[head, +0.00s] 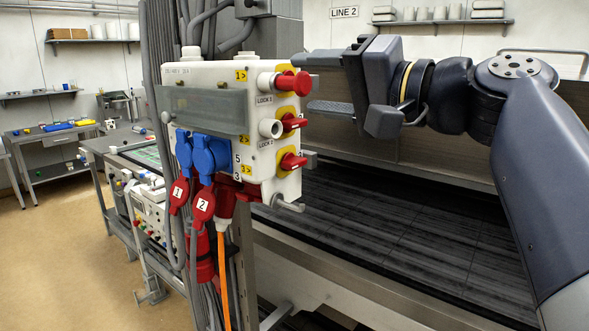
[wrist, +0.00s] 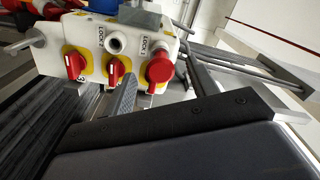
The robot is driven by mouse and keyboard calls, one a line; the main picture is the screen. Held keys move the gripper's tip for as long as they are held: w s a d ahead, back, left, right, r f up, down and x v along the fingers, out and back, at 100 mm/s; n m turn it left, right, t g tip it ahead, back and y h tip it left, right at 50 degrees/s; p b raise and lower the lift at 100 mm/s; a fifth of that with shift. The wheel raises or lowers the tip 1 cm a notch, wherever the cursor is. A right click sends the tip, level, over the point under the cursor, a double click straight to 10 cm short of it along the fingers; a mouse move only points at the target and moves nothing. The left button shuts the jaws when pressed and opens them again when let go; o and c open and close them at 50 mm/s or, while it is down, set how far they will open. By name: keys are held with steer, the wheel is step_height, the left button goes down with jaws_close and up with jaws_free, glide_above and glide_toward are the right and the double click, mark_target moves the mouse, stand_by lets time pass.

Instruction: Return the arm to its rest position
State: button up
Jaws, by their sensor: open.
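My gripper (head: 318,83) is open and empty, just right of a white switch box (head: 205,76), with its fingers pointing left at the box's right side. In the wrist view my gripper (wrist: 133,50) shows its fingers apart in front of the same box. The box carries a round red knob (head: 293,83) at the lock 1 label and a white round socket (head: 270,128) at lock 2. Two red rotary switches, an upper one (head: 292,122) and a lower one (head: 292,161), sit on yellow plates. Whether a finger touches the box is not clear.
Blue sockets (head: 210,155) and red plugs with cables hang under the box on a grey post. A dark conveyor bed (head: 400,215) runs behind and below my arm. Open floor (head: 60,250) lies at the left, with a bench (head: 65,145) beyond.

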mark_target(306, 84)
steer(key=x, duration=0.3)
steer(key=shift+p, duration=0.4)
steer(key=v, duration=0.3)
steer(key=shift+s+d+r, duration=0.1)
steer(key=shift+s+d, duration=0.05)
steer(key=shift+d, duration=0.05)
steer(key=shift+a+p, duration=0.1)
steer(key=shift+p, duration=0.25)
steer(key=shift+s+d, duration=0.2)
steer(key=shift+d, duration=0.1)
